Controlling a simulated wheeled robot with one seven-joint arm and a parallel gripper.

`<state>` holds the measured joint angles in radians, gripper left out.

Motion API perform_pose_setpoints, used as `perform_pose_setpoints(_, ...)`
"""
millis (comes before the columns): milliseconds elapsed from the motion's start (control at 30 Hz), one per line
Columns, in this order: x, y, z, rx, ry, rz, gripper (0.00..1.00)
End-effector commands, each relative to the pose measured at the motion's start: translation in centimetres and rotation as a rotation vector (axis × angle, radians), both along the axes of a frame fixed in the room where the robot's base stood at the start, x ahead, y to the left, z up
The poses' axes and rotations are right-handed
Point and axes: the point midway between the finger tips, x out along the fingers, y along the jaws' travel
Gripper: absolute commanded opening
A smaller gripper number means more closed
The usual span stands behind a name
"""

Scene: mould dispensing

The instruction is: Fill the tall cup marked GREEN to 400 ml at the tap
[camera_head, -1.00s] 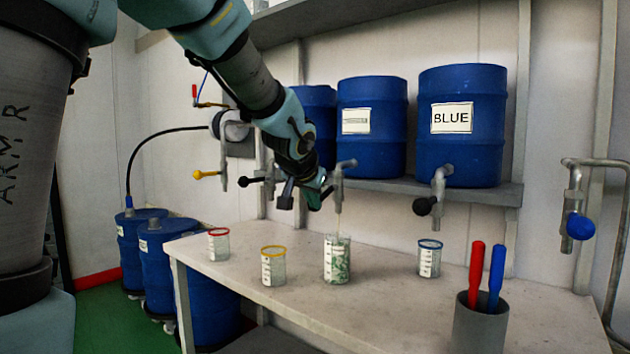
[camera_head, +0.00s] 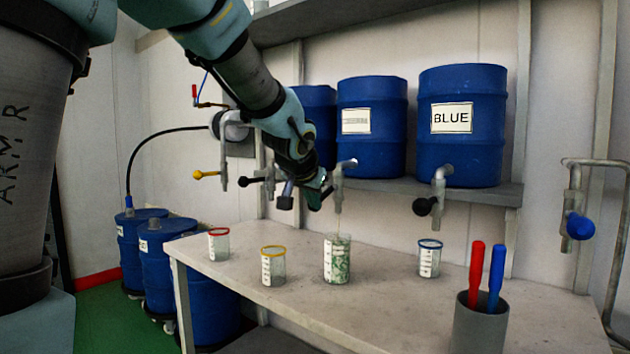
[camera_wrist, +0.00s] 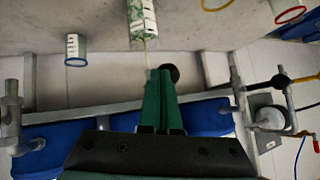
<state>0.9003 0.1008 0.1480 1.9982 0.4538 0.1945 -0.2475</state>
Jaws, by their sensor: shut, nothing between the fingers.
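The tall cup (camera_head: 337,262), clear with a white scale strip and a mottled green-white look, stands upright on the bench under the middle tap (camera_head: 338,190). A thin pale stream runs from this tap into the cup. The cup also shows at the top of the wrist view (camera_wrist: 142,18), with the stream below it. I cannot read its marking or exact level. My gripper (camera_head: 318,200) is beside the tap; in the wrist view its green fingers (camera_wrist: 161,72) are shut and empty. A black round knob (camera_wrist: 172,75) is close by the fingertips; contact is unclear.
Smaller cups with red (camera_head: 218,245), yellow (camera_head: 273,266) and blue (camera_head: 429,259) rims stand apart on the bench. A grey holder (camera_head: 478,328) with red and blue sticks is at front right. Blue drums (camera_head: 461,150) sit on the shelf; other taps (camera_head: 437,185) hang along it.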

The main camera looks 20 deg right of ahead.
Motion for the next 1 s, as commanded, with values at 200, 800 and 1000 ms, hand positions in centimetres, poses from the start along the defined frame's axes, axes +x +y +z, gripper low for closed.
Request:
perform_pose_setpoints(200, 0.0, 0.0, 0.0, 0.000, 0.000, 0.000, 0.00)
perform_pose_setpoints(800, 0.0, -0.1, 1.8, -0.003, -0.002, -0.002, 0.00)
perform_pose_setpoints(1000, 0.0, -0.2, 1.8, -0.005, -0.003, -0.002, 0.00)
